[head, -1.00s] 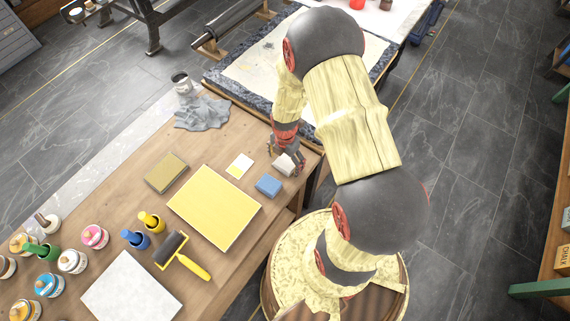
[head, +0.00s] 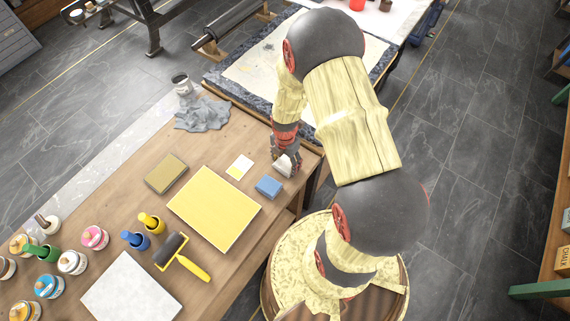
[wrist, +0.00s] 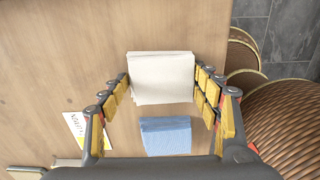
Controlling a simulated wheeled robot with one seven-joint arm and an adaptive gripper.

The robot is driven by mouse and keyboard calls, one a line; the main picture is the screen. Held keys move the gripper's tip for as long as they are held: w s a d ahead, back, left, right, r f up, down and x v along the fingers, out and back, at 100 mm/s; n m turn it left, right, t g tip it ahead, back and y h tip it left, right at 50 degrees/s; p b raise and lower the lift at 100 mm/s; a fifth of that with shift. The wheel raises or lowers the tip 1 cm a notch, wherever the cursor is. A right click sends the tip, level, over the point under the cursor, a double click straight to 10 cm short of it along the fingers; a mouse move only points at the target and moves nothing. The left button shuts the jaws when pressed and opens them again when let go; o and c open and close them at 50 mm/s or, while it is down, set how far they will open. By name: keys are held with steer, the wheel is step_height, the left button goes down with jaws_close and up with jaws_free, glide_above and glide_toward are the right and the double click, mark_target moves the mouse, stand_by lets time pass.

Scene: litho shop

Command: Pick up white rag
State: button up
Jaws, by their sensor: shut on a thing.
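The white rag (wrist: 160,78) is a folded cream-white pad between the fingers of my gripper (wrist: 162,84) in the wrist view. Fingers touch or nearly touch its left and right sides, and my gripper is shut on it. In the head view the rag (head: 284,168) shows partly below my gripper (head: 286,158), at the right end of the wooden table. The fingers hide part of it there. I cannot tell whether it is clear of the table top.
A blue sponge-like block (head: 269,186) lies close to the rag. A small white card (head: 239,166), a yellow board (head: 215,206) and a brown block (head: 166,173) lie further left. A grey cloth (head: 203,114) lies at the back.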

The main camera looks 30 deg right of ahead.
steer(key=shift+r, duration=0.1)
steer(key=shift+r, duration=0.6)
steer(key=s+a+r+p, duration=0.4)
steer(key=s+a+r, duration=0.5)
steer(key=s+r, duration=0.1)
steer(key=shift+s+a+r, duration=0.2)
steer(key=shift+r, duration=0.6)
steer(key=o, duration=0.5)
steer(key=c, duration=0.3)
steer(key=shift+c, duration=0.8)
